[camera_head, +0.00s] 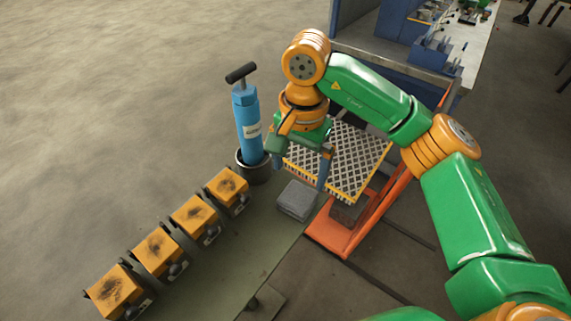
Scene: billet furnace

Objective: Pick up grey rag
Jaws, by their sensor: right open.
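The grey rag (297,201) looks like a small folded stack and lies flat near the right edge of the green bench (222,268). My right gripper (299,172) points down above the rag, at its far side in the picture. Its fingers are spread, with one on each side, and nothing is between them. The gap between the fingertips and the rag is hard to judge. My left gripper is not in view.
A blue hand pump (248,122) stands in a dark round holder (253,167) left of the gripper. Several orange blocks (194,216) line the bench's left side. A patterned, orange-framed tray (345,155) is just behind and right. A blue workbench (395,25) stands farther back.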

